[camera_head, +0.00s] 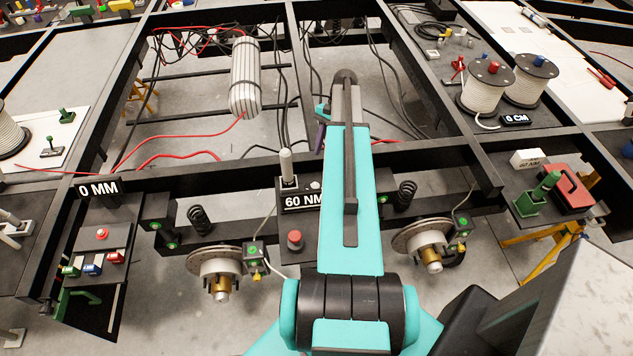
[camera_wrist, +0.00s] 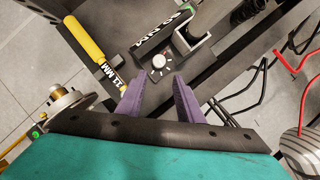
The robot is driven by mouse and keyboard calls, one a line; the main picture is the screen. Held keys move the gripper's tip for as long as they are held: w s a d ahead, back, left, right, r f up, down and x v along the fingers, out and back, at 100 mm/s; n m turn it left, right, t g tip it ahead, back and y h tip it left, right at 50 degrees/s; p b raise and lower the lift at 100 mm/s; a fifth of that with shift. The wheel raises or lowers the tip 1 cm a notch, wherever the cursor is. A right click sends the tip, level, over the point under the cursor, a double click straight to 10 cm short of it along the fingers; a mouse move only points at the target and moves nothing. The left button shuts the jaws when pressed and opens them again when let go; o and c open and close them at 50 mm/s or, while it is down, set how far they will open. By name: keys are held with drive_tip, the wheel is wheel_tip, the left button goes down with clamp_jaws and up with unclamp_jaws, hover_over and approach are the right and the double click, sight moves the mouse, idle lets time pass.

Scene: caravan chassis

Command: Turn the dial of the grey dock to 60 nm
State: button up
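In the wrist view the dial (camera_wrist: 159,61) is a small pale round knob on a dark grey plate, with marks around it. The grey dock (camera_wrist: 192,50) has an upright U-shaped bracket beside the dial. A black label with white letters (camera_wrist: 166,33) stands by it and seems to read 60 NM. My gripper (camera_wrist: 158,90) is open and empty, its two purple fingers apart and just short of the dial. The dial's exact pointer setting is too small to read. In the head view a 60 NM label (camera_head: 302,201) shows beside my teal arm, which hides part of that area.
A yellow tool (camera_wrist: 84,38) with a label lies left of the dial. In the head view a red button (camera_head: 295,237) and a pale upright handle (camera_head: 286,164) stand near the label.

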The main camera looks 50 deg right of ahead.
sight(315, 185)
drive_tip(key=shift+f, duration=0.15)
drive_tip(key=x, duration=1.3)
drive_tip(key=shift+f+b, duration=0.2)
drive_tip(key=shift+b, duration=0.1)
drive_tip(key=c, duration=0.8)
